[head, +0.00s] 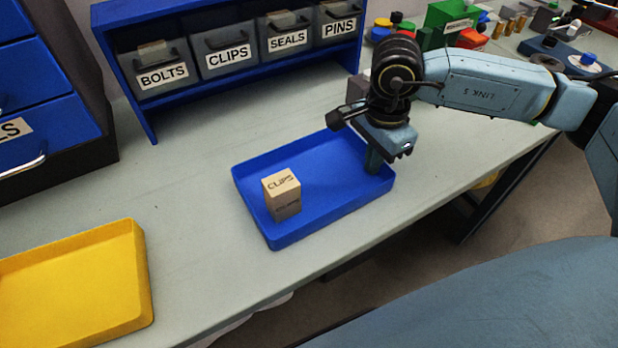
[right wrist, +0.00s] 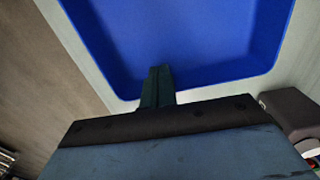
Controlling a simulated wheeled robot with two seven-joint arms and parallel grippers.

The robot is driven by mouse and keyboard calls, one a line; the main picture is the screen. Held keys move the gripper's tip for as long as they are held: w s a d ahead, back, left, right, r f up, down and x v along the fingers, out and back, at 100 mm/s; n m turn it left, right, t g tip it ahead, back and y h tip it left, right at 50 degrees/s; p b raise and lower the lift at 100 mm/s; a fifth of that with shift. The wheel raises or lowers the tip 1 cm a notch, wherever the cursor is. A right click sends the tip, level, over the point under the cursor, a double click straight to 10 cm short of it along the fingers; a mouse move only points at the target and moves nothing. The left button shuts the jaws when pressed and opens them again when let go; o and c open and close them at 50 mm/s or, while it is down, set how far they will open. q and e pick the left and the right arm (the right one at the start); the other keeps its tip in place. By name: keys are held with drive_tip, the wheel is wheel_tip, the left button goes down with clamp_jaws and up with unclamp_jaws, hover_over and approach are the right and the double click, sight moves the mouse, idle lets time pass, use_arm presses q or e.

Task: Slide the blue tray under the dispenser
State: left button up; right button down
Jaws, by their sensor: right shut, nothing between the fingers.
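The blue tray (head: 330,208) lies on the grey workbench, with a box marked CLIPS (head: 282,192) standing in its left part. My right gripper (head: 373,162) is shut and empty, pointing down at the tray's right end. In the right wrist view its fingers (right wrist: 157,88) show in front of the near wall of the blue tray (right wrist: 200,45); I cannot tell whether they touch it. The dispenser (head: 225,50) is a blue rack at the back with bins labelled BOLTS, CLIPS, SEALS and PINS. My left gripper is not in view.
A yellow tray (head: 75,285) lies at the front left. Blue drawers (head: 45,130) stand at the far left. Several coloured parts (head: 455,25) crowd the back right. The bench between rack and blue tray is clear (head: 215,135). The bench's front edge runs close to the blue tray.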

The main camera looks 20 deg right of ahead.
drive_tip(key=shift+w+d+f+b, duration=0.15)
drive_tip(key=shift+d+b, duration=0.45)
drive_tip(key=shift+d, duration=1.25)
drive_tip(key=shift+w+d+b, duration=0.15)
drive_tip(key=shift+d+b, duration=0.25)
drive_tip(key=shift+d, duration=1.25)
drive_tip(key=shift+w+d+b, duration=0.1)
drive_tip(key=shift+d+b, duration=0.4)
drive_tip(key=shift+d, duration=1.5)
drive_tip(key=shift+w+d, duration=0.15)
drive_tip(key=shift+d, duration=1.45)
